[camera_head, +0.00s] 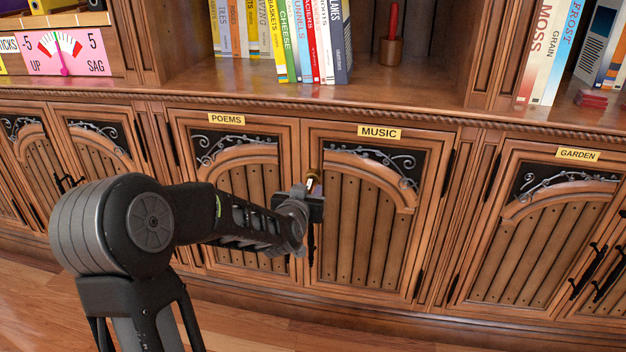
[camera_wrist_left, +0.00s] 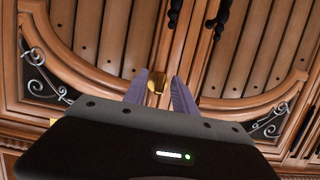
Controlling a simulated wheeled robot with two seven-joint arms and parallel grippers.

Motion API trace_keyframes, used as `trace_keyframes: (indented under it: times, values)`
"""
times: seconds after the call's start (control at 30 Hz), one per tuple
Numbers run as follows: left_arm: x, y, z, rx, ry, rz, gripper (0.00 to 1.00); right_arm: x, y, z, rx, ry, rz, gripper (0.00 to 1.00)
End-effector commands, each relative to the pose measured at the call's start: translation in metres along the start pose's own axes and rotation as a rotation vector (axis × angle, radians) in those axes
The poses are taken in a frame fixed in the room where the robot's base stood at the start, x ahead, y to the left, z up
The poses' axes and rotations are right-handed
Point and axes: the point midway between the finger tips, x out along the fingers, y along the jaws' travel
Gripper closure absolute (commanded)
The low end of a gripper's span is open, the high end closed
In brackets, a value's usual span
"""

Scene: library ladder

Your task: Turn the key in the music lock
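The MUSIC door (camera_head: 365,235) is a panelled cabinet door under a yellow MUSIC label (camera_head: 379,132), and it looks closed. A brass piece (camera_head: 312,182), which looks like the key at the lock, shows at its left edge. My left gripper (camera_head: 308,198) reaches this spot from the left and covers most of the lock. The keyhole and the key's shaft are hidden. My right gripper is in neither view.
The closed POEMS door (camera_head: 240,205) adjoins on the left, and the GARDEN door (camera_head: 540,235) stands further right. Dark handles (camera_wrist_left: 221,18) show beside the door seam. The shelf ledge (camera_head: 290,92) with books runs above. The wooden floor (camera_head: 235,325) in front looks clear.

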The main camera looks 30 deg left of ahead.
Motion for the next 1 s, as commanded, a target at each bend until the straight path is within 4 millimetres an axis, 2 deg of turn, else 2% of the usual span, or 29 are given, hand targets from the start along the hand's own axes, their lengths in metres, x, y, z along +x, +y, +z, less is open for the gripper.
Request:
trace_keyframes:
  times: [0.87, 1.0]
  values:
    - [0.0010, 0.0006, -0.0005, 0.000, 0.001, 0.001, 0.67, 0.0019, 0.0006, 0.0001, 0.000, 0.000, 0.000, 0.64]
    - [0.0010, 0.0004, -0.0005, 0.000, 0.001, 0.001, 0.77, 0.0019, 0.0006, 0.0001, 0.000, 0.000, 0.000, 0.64]
